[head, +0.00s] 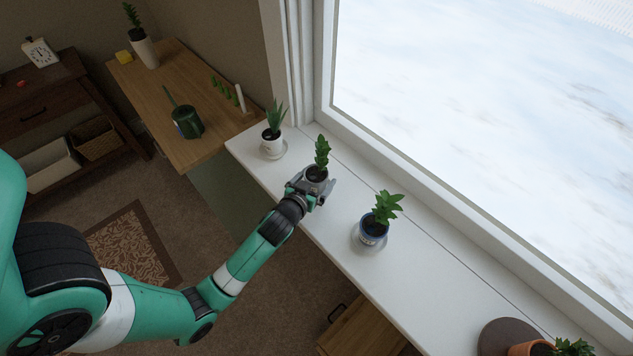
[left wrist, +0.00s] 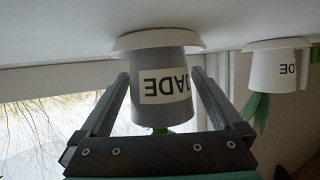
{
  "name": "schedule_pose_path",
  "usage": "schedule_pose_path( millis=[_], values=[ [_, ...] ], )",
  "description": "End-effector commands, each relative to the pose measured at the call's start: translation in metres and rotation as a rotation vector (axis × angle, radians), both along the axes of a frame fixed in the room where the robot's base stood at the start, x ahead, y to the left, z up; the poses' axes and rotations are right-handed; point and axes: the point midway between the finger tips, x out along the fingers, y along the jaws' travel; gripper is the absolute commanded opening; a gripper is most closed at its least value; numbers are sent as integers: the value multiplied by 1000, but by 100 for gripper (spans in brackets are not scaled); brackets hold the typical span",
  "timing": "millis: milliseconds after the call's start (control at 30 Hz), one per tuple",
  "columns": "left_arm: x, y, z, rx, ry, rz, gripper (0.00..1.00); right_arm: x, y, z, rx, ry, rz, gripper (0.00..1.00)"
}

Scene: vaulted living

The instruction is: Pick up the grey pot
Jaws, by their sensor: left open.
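The grey pot (left wrist: 165,112) carries a white label reading "JADE" and appears upside down in the left wrist view, with a pale saucer (left wrist: 157,40) under it. In the head view its green plant (head: 321,152) rises above the pot on the white windowsill, and my gripper partly hides the pot. My left gripper (head: 319,190) is at the pot, its jaws open. In the left wrist view its two fingers (left wrist: 163,103) stand on either side of the pot, with a gap showing by each. My right gripper is not in view.
A white pot (head: 272,145) with a plant stands farther left on the sill (head: 440,262). A blue pot (head: 372,230) on a saucer stands to the right. A terracotta pot (head: 530,348) is at the lower right. The window frame (head: 440,165) runs behind the sill.

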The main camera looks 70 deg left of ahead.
Motion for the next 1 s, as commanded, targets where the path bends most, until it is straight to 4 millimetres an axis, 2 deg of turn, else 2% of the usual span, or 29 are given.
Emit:
schedule_pose_path(
  millis=[133,167,600,700,1000],
  values=[
    [0,0,1,0,0,0,100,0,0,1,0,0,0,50],
    [0,0,1,0,0,0,96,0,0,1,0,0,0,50],
    [0,0,1,-1,-1,0,17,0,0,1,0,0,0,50],
    [0,0,2,1,-3,-1,2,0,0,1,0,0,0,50],
    [0,0,6,1,-3,-1,2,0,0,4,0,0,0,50]
  ],
)
